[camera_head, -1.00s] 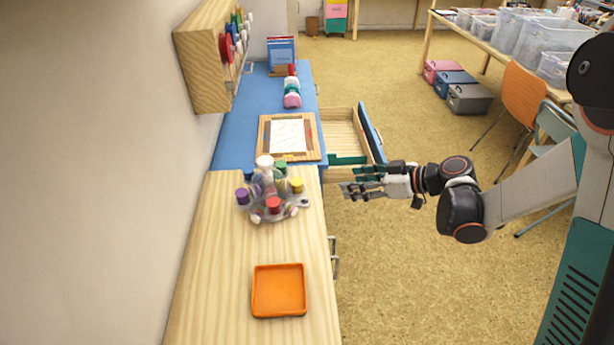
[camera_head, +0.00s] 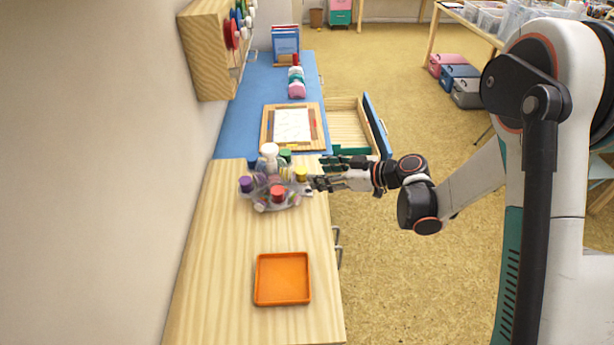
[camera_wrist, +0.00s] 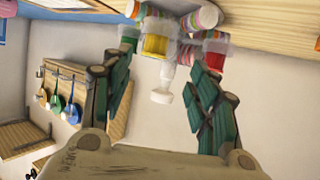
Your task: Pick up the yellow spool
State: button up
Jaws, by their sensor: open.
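A yellow-topped piece (camera_head: 301,174), which I take as the yellow spool, stands at the right edge of a grey carousel (camera_head: 293,200) on the wooden counter. In the wrist view its yellow part (camera_wrist: 154,44) shows ahead, between and just beyond the fingertips. My gripper (camera_head: 316,183) is beside it on the right in the head view. Whether a finger touches the spool I cannot tell.
Purple (camera_head: 245,184), red (camera_head: 277,194), green (camera_head: 285,155) and white (camera_head: 269,150) tops crowd around the yellow one. An orange tray (camera_head: 283,280) lies nearer on the counter. An open drawer (camera_head: 352,125) juts out behind my gripper. The counter around the tray is clear.

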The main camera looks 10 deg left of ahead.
aim_at(303, 171)
jog(key=b+x, duration=0.1)
jog(key=x, duration=0.1)
jog(key=b+x, duration=0.1)
jog(key=x, duration=0.2)
jog(key=shift+w, duration=0.45)
jog(key=shift+s+r, duration=0.1)
jog(key=c, duration=1)
